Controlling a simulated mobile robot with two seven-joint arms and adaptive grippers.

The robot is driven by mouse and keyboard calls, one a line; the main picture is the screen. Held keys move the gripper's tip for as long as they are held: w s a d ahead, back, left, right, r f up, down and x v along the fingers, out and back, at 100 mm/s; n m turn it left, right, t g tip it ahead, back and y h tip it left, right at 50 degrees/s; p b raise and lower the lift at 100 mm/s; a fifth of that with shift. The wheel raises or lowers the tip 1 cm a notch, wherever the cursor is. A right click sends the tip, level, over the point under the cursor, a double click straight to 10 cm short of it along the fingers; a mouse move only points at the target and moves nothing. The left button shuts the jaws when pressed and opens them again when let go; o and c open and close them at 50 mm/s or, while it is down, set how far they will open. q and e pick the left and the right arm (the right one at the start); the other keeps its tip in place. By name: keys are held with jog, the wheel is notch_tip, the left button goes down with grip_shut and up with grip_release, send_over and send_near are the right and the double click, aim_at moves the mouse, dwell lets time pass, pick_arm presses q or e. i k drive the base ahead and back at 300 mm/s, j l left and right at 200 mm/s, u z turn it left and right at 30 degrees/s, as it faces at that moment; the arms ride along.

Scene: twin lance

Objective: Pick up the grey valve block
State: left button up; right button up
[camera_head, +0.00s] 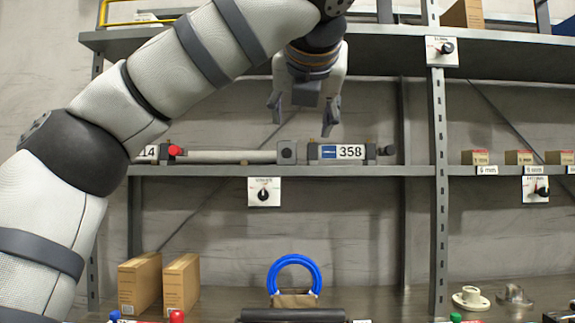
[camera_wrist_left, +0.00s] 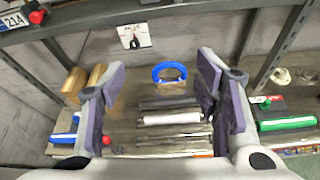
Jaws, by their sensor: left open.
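A small grey block (camera_head: 287,152) sits on the middle shelf, joining a grey rod (camera_head: 230,157) on its left to a body labelled 358 (camera_head: 342,152) on its right. It looks like the valve block, but I cannot be sure. My left gripper (camera_head: 303,112) is open and empty, pointing down above this block with a gap between them. In the left wrist view the two fingers (camera_wrist_left: 160,108) are spread wide, with nothing held. The grey block is not clearly seen in that view. My right gripper is not in view.
The middle shelf edge (camera_head: 220,170) and an upright post (camera_head: 438,200) bound the space. Below are a blue ring (camera_head: 294,268), brown cartons (camera_head: 140,284) and a pale flange (camera_head: 470,299). A white cylinder (camera_wrist_left: 172,118) lies below, between the fingers in the left wrist view.

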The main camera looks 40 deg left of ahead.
aim_at(286, 150)
jog(key=i+j, duration=0.7)
jog(key=j, duration=0.15)
